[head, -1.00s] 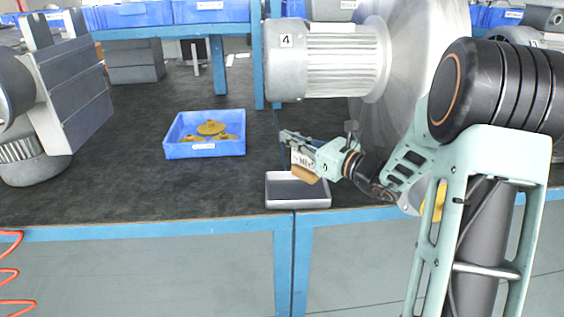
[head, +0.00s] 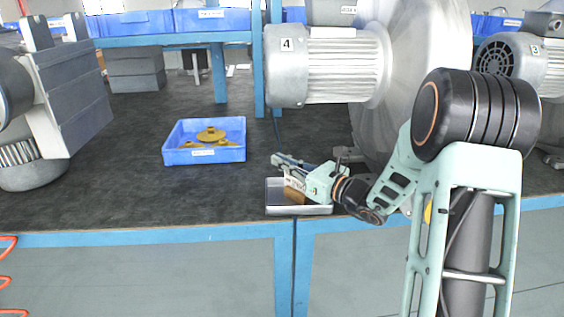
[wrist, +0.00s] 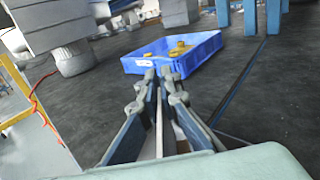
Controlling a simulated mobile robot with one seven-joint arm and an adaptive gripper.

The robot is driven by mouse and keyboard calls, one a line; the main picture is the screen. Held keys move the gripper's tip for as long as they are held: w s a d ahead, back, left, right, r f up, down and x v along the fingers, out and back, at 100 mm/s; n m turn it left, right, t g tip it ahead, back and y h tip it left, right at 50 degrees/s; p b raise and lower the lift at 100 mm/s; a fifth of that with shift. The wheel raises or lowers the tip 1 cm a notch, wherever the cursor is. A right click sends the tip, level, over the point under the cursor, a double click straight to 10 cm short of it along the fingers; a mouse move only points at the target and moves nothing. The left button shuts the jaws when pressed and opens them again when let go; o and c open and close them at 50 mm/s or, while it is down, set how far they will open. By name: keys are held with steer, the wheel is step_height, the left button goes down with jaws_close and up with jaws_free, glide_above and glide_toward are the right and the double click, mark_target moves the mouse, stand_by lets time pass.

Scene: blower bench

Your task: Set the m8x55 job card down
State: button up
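The job card (head: 294,184) shows as a pale strip under my gripper (head: 279,160) in the head view, mostly hidden by the fingers; its print cannot be read now. In the wrist view my gripper (wrist: 158,75) has its fingers close together, with the thin edge of the card (wrist: 159,132) standing between them. The gripper is low over a shallow grey tray (head: 300,210) at the bench's front edge. A brownish patch shows in the tray below the card. I cannot tell whether the card touches the tray floor.
A blue bin (head: 204,156) with yellow parts (head: 211,135) stands to the left of the gripper. A large blower with a motor (head: 335,68) marked 4 stands behind. The dark bench top (head: 120,180) between is clear.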

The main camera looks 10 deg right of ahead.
steer(key=o, duration=0.4)
steer(key=p+v, duration=0.2)
steer(key=v, duration=1)
steer(key=shift+r, duration=0.15)
